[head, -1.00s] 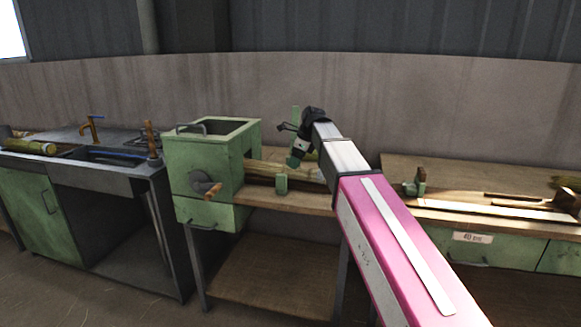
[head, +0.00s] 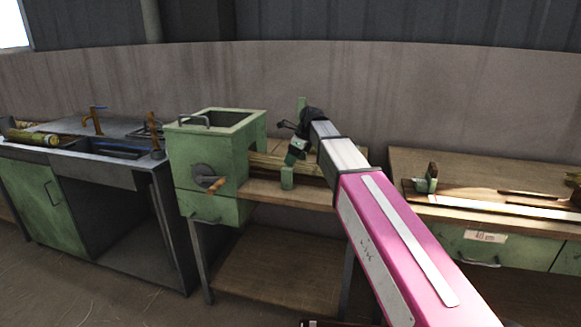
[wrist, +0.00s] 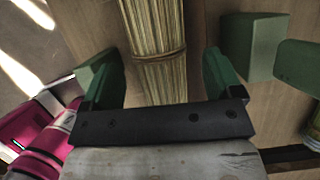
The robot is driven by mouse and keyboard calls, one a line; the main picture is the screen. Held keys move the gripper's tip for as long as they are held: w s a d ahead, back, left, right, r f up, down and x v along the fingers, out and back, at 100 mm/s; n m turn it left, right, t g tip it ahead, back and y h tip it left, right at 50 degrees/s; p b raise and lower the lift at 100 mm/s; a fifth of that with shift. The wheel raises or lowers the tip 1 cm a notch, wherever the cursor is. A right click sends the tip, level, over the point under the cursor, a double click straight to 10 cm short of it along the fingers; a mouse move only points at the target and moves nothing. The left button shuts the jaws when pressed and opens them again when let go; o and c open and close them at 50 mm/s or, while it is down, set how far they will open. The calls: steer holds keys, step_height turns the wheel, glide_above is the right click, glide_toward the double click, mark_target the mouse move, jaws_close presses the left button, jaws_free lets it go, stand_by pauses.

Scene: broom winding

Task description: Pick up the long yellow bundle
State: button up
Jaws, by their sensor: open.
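The long yellow bundle (wrist: 157,32) is a bound sheaf of straw-like stalks. In the wrist view it runs from the top edge down between the two green fingers of my gripper (wrist: 157,62), with a gap on each side. A band wraps it near the fingers, and its lower end passes behind the gripper's dark bar. My gripper is open and not closed on it. In the head view the bundle (head: 267,163) lies on the wooden bench beside the green box, partly hidden by my gripper (head: 293,157).
A green box with a crank (head: 212,183) stands left of the bundle. Another yellow bundle (head: 32,138) lies by the sink. A right-hand table (head: 405,160) holds tools.

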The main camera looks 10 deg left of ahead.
steer(key=x, duration=0.4)
steer(key=shift+s, duration=0.1)
steer(key=shift+r, duration=0.1)
steer(key=c, duration=1)
steer(key=shift+r, duration=0.15)
steer(key=shift+c, duration=0.2)
